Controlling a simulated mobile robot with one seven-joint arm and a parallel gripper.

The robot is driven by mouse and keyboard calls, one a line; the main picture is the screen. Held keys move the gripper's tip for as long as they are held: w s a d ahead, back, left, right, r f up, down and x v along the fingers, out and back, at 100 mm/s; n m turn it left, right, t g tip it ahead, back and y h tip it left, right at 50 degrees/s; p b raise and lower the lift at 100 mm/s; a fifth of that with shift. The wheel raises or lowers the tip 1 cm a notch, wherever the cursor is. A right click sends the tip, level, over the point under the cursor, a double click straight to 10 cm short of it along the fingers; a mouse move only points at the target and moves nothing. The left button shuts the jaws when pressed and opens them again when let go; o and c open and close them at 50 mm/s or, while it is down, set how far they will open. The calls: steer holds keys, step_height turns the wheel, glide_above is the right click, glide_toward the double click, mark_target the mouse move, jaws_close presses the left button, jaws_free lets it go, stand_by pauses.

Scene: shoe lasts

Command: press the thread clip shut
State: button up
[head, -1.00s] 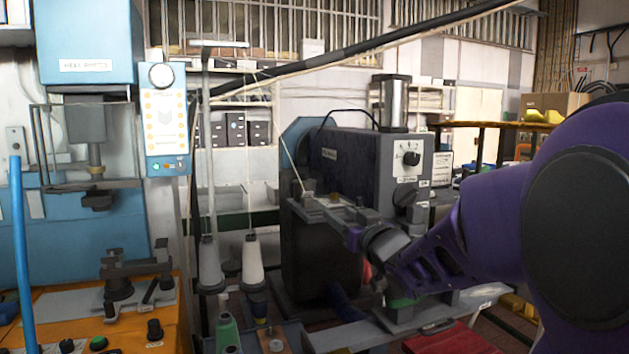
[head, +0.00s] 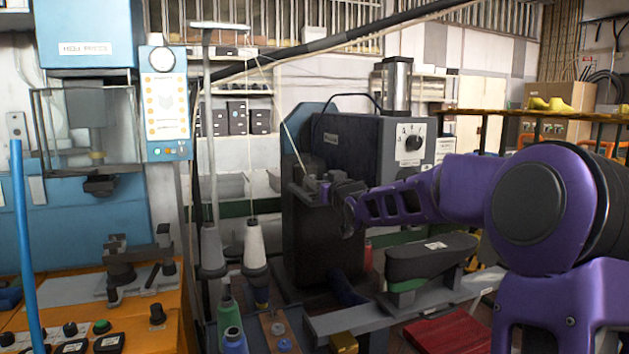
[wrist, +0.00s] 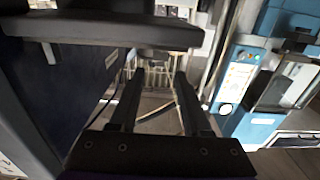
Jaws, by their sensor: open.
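My gripper (head: 312,188) is at the front of the dark sewing machine (head: 345,150), in among its small grey parts. In the wrist view my gripper (wrist: 159,78) shows two dark fingers standing apart, with nothing held between them. A pale thread (head: 282,125) slants down from the thread stand to the machine's front, close to my gripper. A pale thread-like line (wrist: 155,112) also shows between the fingers in the wrist view. I cannot make out the thread clip itself for sure; it is too small or hidden by my gripper and the machine parts.
A dark machine part (wrist: 120,30) spans the wrist view just beyond the fingers, close above them. White thread cones (head: 254,243) stand left of the machine. A blue press (head: 88,45) stands at the far left. A red box (head: 443,333) lies low at the right.

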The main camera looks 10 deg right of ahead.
mark_target(312, 176)
steer(key=shift+w+a, duration=0.15)
steer(key=shift+w, duration=0.65)
steer(key=shift+w+a, duration=0.15)
steer(key=shift+w, duration=0.6)
jaws_close()
